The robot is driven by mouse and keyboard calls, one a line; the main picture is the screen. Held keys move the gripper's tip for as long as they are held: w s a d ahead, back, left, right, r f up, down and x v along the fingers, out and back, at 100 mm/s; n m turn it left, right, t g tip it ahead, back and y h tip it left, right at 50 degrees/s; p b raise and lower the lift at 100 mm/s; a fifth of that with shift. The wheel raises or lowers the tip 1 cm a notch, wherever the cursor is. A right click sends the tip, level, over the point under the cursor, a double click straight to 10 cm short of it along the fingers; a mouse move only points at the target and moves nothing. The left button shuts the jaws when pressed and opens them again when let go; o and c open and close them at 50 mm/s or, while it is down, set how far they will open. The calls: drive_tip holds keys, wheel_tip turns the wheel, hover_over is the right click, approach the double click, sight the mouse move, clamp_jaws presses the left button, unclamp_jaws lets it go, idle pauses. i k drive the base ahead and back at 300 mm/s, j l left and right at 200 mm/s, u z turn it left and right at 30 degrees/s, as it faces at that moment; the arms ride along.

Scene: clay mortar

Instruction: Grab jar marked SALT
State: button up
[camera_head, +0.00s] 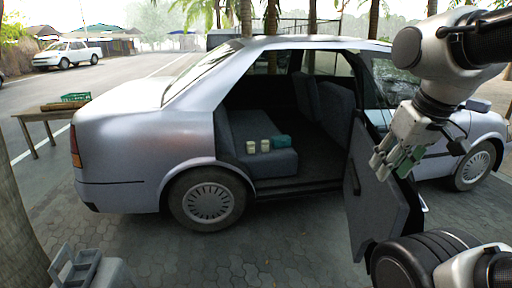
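Two small pale jars stand side by side on the rear seat of a silver car, seen through its open door: a left jar (251,147) and a right jar (265,146). Both are too small for any marking to be read, so I cannot tell which is SALT. My gripper (393,163) hangs at the right, pointing down and left, in front of the open car door and well apart from the jars. Its fingers look spread, with greenish parts at the tips, and I see nothing clearly held.
A teal item (281,141) lies right of the jars on the seat (278,162). The open door (378,195) juts toward me, right of the doorway. A wooden table (42,115) bears a green crate (76,97) at left. A grey caddy (78,266) stands at lower left. Paving before the car is clear.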

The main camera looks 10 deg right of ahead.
sight(265, 143)
drive_tip(key=i+j, duration=0.3)
drive_tip(key=i, duration=0.15)
drive_tip(key=i+j, duration=0.25)
drive_tip(key=i, duration=0.2)
drive_tip(key=i+l, duration=0.25)
drive_tip(key=i, duration=0.15)
drive_tip(key=i+l, duration=0.2)
drive_tip(key=i, duration=0.2)
drive_tip(key=i+l, duration=0.25)
drive_tip(key=i, duration=0.15)
drive_tip(key=i+l, duration=0.25)
drive_tip(key=l, duration=0.15)
drive_tip(key=i+l, duration=0.15)
drive_tip(key=i, duration=0.35)
drive_tip(key=i+l, duration=0.15)
drive_tip(key=i, duration=0.35)
